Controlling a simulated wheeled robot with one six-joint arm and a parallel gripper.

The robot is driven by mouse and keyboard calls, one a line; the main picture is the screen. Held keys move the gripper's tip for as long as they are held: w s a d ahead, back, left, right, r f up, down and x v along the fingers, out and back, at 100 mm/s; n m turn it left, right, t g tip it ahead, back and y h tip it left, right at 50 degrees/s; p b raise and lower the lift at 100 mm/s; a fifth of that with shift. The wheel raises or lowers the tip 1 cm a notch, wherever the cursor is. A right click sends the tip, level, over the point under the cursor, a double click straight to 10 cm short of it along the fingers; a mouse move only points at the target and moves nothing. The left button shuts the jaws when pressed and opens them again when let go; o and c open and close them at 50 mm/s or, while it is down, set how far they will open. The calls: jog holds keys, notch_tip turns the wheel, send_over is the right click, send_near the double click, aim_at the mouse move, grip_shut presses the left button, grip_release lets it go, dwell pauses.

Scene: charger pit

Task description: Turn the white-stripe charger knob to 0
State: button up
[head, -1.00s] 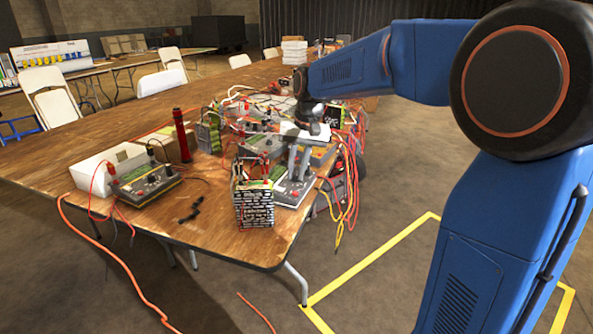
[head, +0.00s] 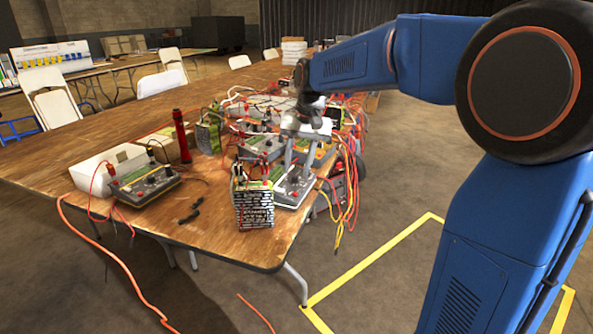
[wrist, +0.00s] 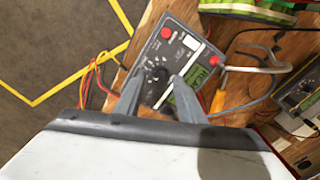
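The charger (head: 288,198) below my gripper is a grey box with a dark panel at the table's near right corner. In the wrist view the charger (wrist: 176,42) shows red terminals, a white patch and a green display area. Its dark round knob (wrist: 158,74) lies between and just beyond my fingertips; its pointer direction is too small to read. My gripper (wrist: 156,84) is open, its two fingers spread either side of the knob with a gap. In the head view my gripper (head: 297,168) points down over the charger. I cannot tell whether the fingertips touch it.
Another charger (head: 146,184), a white box (head: 108,166) and a red cylinder (head: 181,136) are to the left. Cables crowd the right edge (head: 347,190). Bare wood (head: 225,240) shows at the front.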

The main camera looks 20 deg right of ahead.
notch_tip(320, 180, up, 15)
jog(key=s+d, duration=0.2)
dwell(0.6)
jog(key=s+d+f+n+t, duration=0.1)
jog(key=s+d+f, duration=0.1)
jog(key=s+f, duration=0.9)
jog(key=s+d+f+n+t+h, duration=0.1)
jog(key=s+d+f+n+t, duration=0.1)
jog(key=s+f, duration=1)
jog(key=s, duration=0.8)
jog(key=shift+d+h, duration=0.3)
jog(key=shift+d, duration=0.1)
